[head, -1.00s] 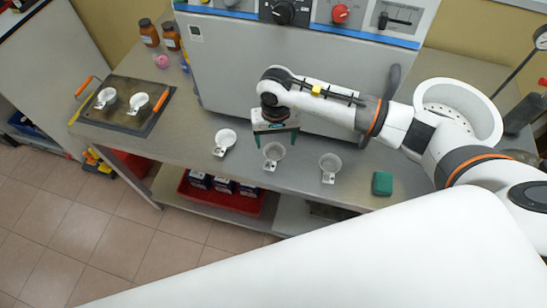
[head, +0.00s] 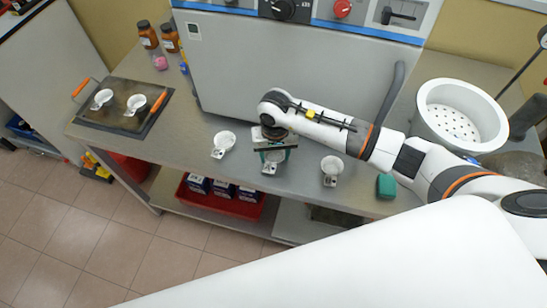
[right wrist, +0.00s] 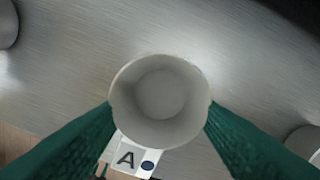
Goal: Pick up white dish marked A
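The white dish marked A (right wrist: 160,100) is a small round cup with a flat tab that bears a black A and a dark blue dot. In the right wrist view it sits between the two green fingers of my right gripper (right wrist: 160,112), which meet its wall on both sides. In the head view my right gripper (head: 273,154) is over the counter, shut on the dish (head: 269,168). The gripper partly hides the dish there. The dish looks upright at counter level; I cannot tell whether it is lifted. My left gripper is not in view.
Similar white dishes stand to the left (head: 224,142) and right (head: 331,168) on the counter (head: 190,142). A green block (head: 385,186) lies farther right. A dark tray (head: 118,118) with two dishes is at far left. The grey machine (head: 290,75) stands behind.

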